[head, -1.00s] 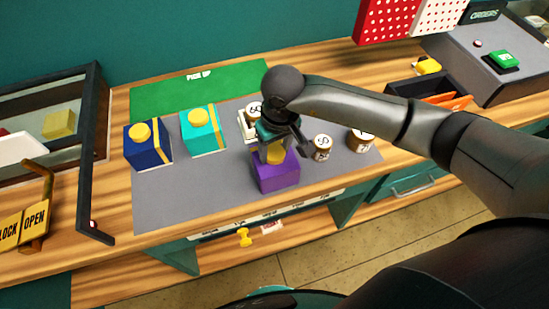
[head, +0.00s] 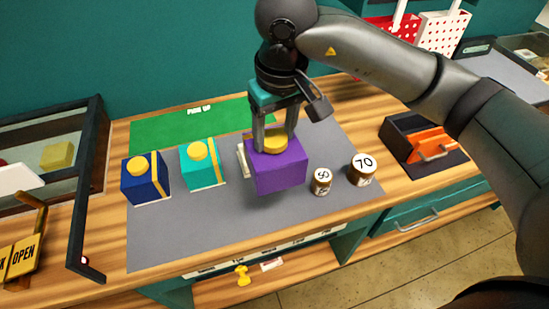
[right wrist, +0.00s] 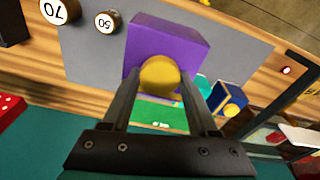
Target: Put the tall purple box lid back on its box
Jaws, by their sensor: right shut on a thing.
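The tall purple lid (head: 280,176) is a purple block with a yellow knob (head: 275,144) on top. My right gripper (head: 274,138) is shut on this knob and holds the lid upright, seemingly raised above the grey mat. The right wrist view shows the knob (right wrist: 160,75) between the two fingers, with the purple lid (right wrist: 165,42) beyond. A pale piece (head: 243,160), perhaps the low white box base, shows just behind the lid's left side and is mostly hidden by it. My left gripper is not in view.
A blue box (head: 144,181) and a teal box (head: 203,168), both with yellow knobs, stand left on the grey mat (head: 190,230). Round weights marked 50 (head: 321,182) and 70 (head: 363,169) stand right. A dark tray (head: 402,135) lies farther right. The mat's front is clear.

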